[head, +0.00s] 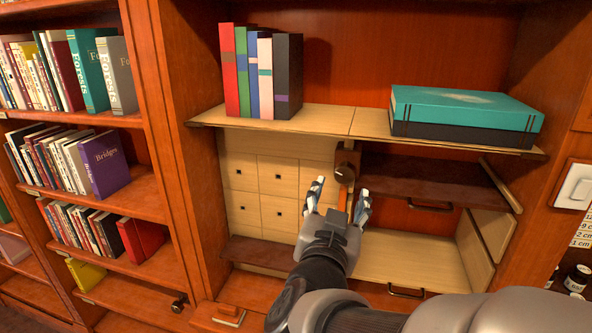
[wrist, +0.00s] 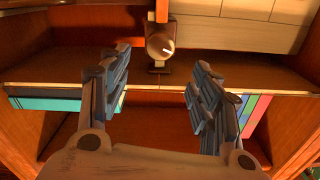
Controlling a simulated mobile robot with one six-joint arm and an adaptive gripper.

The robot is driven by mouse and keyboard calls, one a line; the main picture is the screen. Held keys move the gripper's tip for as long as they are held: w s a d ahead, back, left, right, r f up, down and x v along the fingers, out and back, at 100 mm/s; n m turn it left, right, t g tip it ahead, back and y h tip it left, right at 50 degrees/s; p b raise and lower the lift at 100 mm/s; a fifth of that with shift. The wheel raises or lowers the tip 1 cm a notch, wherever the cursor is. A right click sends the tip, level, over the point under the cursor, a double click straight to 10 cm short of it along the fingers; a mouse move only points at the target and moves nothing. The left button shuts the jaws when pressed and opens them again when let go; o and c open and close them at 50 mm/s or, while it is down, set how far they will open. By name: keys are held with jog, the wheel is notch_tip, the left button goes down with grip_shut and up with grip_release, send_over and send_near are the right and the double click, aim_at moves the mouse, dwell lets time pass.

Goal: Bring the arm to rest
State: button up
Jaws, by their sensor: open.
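My gripper (head: 338,197) is open and empty in the head view, in front of the cabinet's lower middle, with its fingers pointing up and into the cabinet. A dark round knob (head: 345,173) sits just beyond the fingertips, below the light wood shelf (head: 300,119). In the wrist view my gripper (wrist: 163,85) shows its two fingers spread apart. The knob (wrist: 160,46) appears between and beyond them, with a pale mark on its face. Nothing is between the fingers.
Several upright books (head: 260,75) and a teal box (head: 465,108) on a dark one rest on the shelf above my gripper. Small drawers (head: 262,190) are left of it. An open compartment (head: 410,250) lies to the right. A bookcase (head: 90,150) stands at left, a light switch (head: 575,187) at right.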

jog(key=s+a+f+n+g+y, duration=0.5)
jog(key=s+y, duration=0.2)
jog(key=y, duration=0.1)
jog(key=s+d+f+g+h, duration=0.1)
jog(key=s+d+f+g, duration=0.2)
jog(key=s, duration=0.6)
jog(key=s+d+f+g+h, duration=0.1)
jog(key=s+d+f+g, duration=0.3)
jog(key=s, duration=0.5)
jog(key=shift+s+d+f+n+g, duration=0.15)
jog(key=shift+d+f+n+g, duration=0.2)
jog(key=shift+d+f, duration=0.45)
jog(key=shift+r, duration=0.1)
